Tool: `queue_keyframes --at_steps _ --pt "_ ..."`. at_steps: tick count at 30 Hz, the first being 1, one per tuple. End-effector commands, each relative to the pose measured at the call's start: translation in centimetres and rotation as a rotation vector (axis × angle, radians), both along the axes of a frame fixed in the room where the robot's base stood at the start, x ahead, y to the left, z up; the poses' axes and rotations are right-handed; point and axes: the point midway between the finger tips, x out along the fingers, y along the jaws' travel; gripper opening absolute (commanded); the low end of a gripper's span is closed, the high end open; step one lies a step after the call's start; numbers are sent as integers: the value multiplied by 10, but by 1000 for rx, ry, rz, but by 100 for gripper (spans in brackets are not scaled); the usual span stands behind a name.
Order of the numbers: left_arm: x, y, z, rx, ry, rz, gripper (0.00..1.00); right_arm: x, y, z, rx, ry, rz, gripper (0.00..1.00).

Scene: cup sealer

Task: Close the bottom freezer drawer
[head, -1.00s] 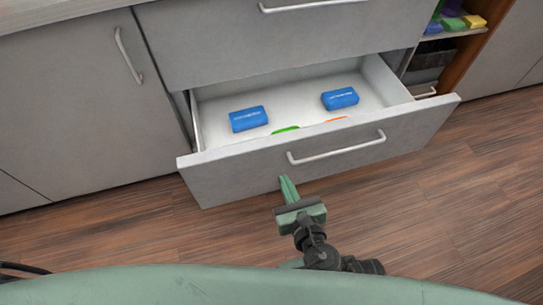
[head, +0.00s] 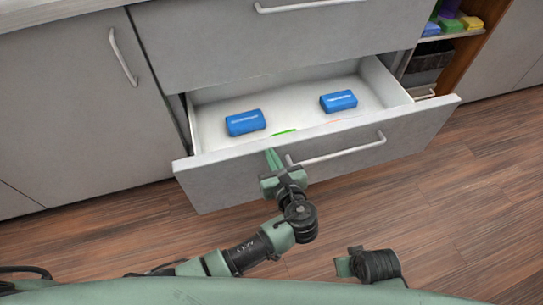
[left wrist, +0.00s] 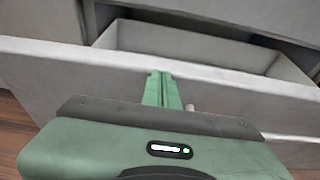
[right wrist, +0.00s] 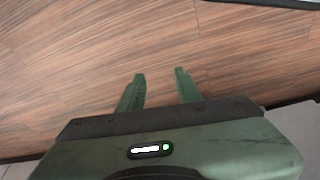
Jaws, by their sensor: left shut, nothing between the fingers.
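The bottom freezer drawer (head: 230,183) is pulled out, and the inside of its box shows from above. Its grey front carries a bar handle (head: 340,152). My left gripper (head: 272,157) is shut and empty, with its fingertips at the drawer front, just left of the handle. In the left wrist view the shut fingers (left wrist: 162,88) overlap the drawer front (left wrist: 235,95); I cannot tell whether they touch it. My right gripper (right wrist: 159,78) is open and empty above the wooden floor, away from the drawer.
Two blue packs (head: 245,122) (head: 338,101) and a green item (head: 284,132) lie in the drawer. A closed drawer (head: 270,40) is above, and a closed cabinet door (head: 70,110) is at left. The floor (head: 440,210) to the right is clear.

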Motion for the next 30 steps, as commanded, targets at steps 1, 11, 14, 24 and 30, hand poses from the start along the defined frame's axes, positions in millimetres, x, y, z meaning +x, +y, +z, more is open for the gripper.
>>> queue_keyframes --at_steps 1,11,14,24,30 --pt "0 0 0 0 0 0 0 0 0 0 0 0 0 34" --pt "23 8 3 0 -2 1 0 -4 0 -18 -1 13 2 34" --pt "42 15 4 2 -4 2 0 -8 -1 -30 -1 20 3 34" --pt "128 47 1 2 -5 3 0 -8 0 -40 -1 16 4 34" --pt "170 62 -1 0 -4 3 0 1 0 -6 1 -4 0 34"
